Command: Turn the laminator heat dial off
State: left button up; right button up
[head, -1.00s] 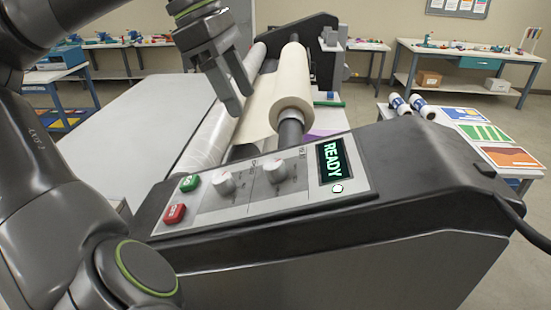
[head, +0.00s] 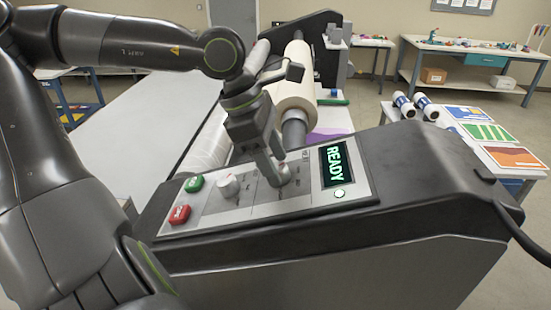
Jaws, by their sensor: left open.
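The laminator's control panel (head: 250,206) carries two pale round dials; their labels are too small to read, so I cannot tell which is the heat dial. The left dial (head: 228,185) stands free. The right dial (head: 284,174) is partly hidden by my left gripper (head: 274,170), which points down with its fingers at this dial. The left gripper is open; I cannot tell whether the fingers touch the dial. The display (head: 335,164) reads READY in green, with a lit round button (head: 339,194) below it. My right gripper is not in view.
A green button (head: 194,184) and a red button (head: 180,214) sit at the panel's left end. The film roll (head: 297,85) rises behind the panel. A side table with prints (head: 486,132) and small rolls (head: 404,104) stands to the right.

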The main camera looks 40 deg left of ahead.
pick_arm(q)
jog(key=shift+d+f, duration=0.15)
jog(key=shift+f, duration=0.25)
jog(key=shift+w, duration=0.1)
jog(key=c, duration=1)
